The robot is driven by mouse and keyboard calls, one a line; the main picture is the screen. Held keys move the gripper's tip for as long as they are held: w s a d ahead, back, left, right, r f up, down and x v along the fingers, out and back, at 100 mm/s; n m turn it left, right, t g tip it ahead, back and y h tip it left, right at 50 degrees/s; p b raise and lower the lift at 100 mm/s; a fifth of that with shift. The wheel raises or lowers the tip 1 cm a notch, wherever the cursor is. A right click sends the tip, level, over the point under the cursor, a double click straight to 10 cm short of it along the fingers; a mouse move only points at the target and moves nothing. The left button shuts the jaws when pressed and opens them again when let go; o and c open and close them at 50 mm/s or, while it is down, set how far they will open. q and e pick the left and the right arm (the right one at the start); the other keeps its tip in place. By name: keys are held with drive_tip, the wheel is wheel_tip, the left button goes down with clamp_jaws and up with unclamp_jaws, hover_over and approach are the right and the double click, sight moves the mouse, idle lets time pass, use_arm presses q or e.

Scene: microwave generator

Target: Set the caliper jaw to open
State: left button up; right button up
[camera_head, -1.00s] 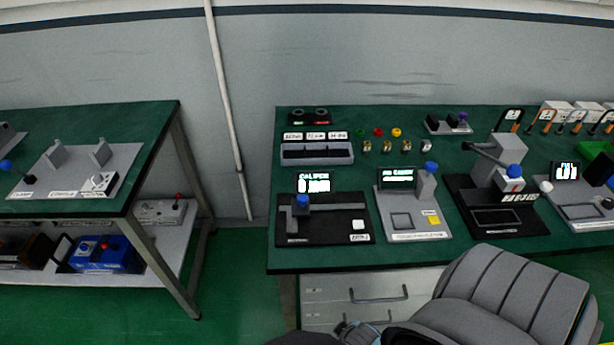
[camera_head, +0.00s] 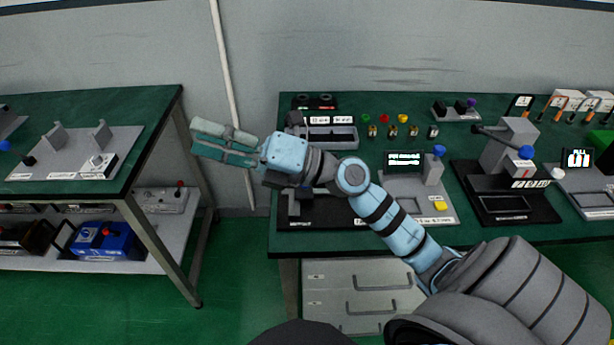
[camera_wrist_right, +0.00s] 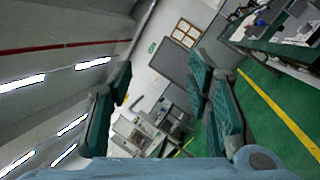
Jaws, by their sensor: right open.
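The caliper station (camera_head: 320,215) is a black plate near the front left of the right-hand green table. My right arm crosses over it in the head view. Its display and blue-knobbed jaw slider are hidden behind the arm. My right gripper (camera_head: 199,138) is raised to the left of the station, over the gap between the two tables, pointing left. Its fingers are apart with nothing between them. The wrist view also shows the open right gripper (camera_wrist_right: 165,105), facing the room. My left gripper is not in view.
To the right stand a grey gauge station (camera_head: 408,203) with a lit screen and a black press-like stand (camera_head: 515,205). The left table (camera_head: 70,105) carries a grey fixture plate (camera_head: 80,150).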

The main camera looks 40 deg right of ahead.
wheel_tip(320, 180, down, 7)
drive_tip(key=w+n+g+h, duration=0.1)
drive_tip(key=n+g+h, duration=0.3)
drive_tip(key=n+g, duration=0.2)
drive_tip(key=m+g+h+b, duration=0.15)
drive_tip(key=g+h, duration=0.25)
drive_tip(key=h, duration=0.8)
hover_over(304, 194)
drive_tip(key=d, duration=0.2)
drive_tip(key=shift+m, duration=0.25)
drive_tip(key=f, duration=1.8)
drive_tip(key=shift+w+a+f, duration=0.1)
drive_tip(key=shift+a+f, duration=0.1)
drive_tip(key=shift+f, duration=0.15)
drive_tip(key=shift+w+f, duration=0.15)
drive_tip(key=shift+f, duration=0.25)
drive_tip(key=shift+a, duration=0.1)
clamp_jaws()
